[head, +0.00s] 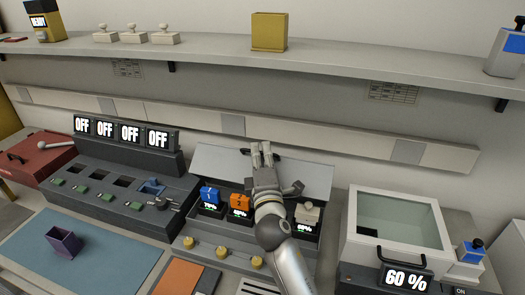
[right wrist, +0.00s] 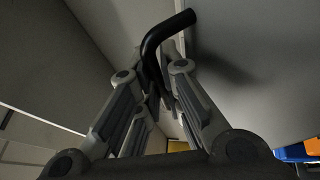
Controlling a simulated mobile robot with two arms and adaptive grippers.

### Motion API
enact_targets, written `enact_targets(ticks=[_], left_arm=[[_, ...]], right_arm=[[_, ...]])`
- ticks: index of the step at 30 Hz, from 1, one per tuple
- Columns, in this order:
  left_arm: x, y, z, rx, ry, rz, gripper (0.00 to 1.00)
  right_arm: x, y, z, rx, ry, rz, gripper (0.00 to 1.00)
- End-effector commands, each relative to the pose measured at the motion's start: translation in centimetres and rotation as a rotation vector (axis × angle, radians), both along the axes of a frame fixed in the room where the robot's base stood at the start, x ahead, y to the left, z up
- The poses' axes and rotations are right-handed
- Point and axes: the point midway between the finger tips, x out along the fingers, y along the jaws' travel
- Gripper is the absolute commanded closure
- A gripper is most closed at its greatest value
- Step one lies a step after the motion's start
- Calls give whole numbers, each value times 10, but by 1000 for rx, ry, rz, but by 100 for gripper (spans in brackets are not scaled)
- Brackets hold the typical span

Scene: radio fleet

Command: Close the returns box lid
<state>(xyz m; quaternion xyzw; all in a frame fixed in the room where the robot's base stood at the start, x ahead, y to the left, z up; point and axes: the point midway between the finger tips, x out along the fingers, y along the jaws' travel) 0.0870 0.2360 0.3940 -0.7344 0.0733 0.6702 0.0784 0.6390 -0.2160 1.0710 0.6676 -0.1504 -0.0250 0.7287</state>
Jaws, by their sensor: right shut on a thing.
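The returns box (head: 203,252) is the grey case in the middle of the bench, with its light grey lid (head: 219,164) raised and leaning back toward the wall. A black handle (head: 245,151) sits at the lid's upper edge; in the right wrist view the bent black bar (right wrist: 165,32) runs between the fingers. My right gripper (head: 262,150) is shut on this handle, its arm reaching over the box. The arm hides part of the box's right side. Inside are a blue unit (head: 209,194), an orange unit (head: 239,202) and a pale unit (head: 307,212). My left gripper is not in view.
A glass-topped box (head: 348,235) stands close on the right, with a "60 %" display (head: 405,279). A dark panel (head: 110,185) with "OFF" displays is on the left. A shelf (head: 210,57) overhangs the back. A blue mat (head: 30,250) holds a purple cup (head: 65,243).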

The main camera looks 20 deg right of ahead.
Motion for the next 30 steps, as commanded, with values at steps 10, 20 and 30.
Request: enact_targets(ticks=[10,20,30], left_arm=[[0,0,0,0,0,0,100],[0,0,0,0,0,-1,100],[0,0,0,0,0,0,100]], right_arm=[[0,1,-2,2,4,0,100],[0,0,-1,1,2,0,83],[-27,7,-7,3,4,0,83]])
